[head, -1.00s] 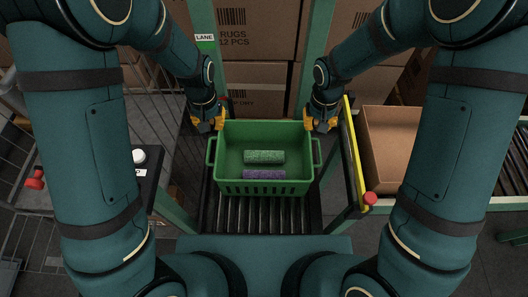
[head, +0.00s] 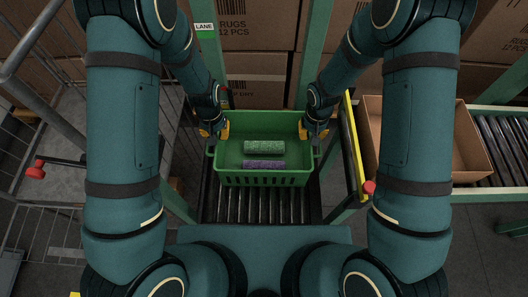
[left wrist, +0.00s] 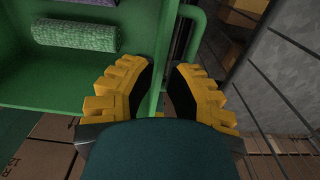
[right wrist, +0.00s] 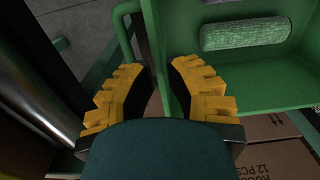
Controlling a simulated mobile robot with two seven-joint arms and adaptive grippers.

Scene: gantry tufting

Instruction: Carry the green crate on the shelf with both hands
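The green crate (head: 264,179) sits upright on dark rollers between green posts, with handles at its left and right ends. In it lie a green speckled roll (head: 264,146) and a purple roll (head: 264,164). My left gripper (head: 214,131) is at the crate's far left corner. In the left wrist view its yellow fingers (left wrist: 160,75) stand apart on either side of the crate's end wall. My right gripper (head: 316,131) is at the far right corner. In the right wrist view its fingers (right wrist: 160,72) also stand apart, astride the opposite wall.
Large cartons (head: 257,70) stand stacked behind the crate. A wire cage (head: 60,160) stands left. Bare rollers (head: 260,206) show in front of the crate.

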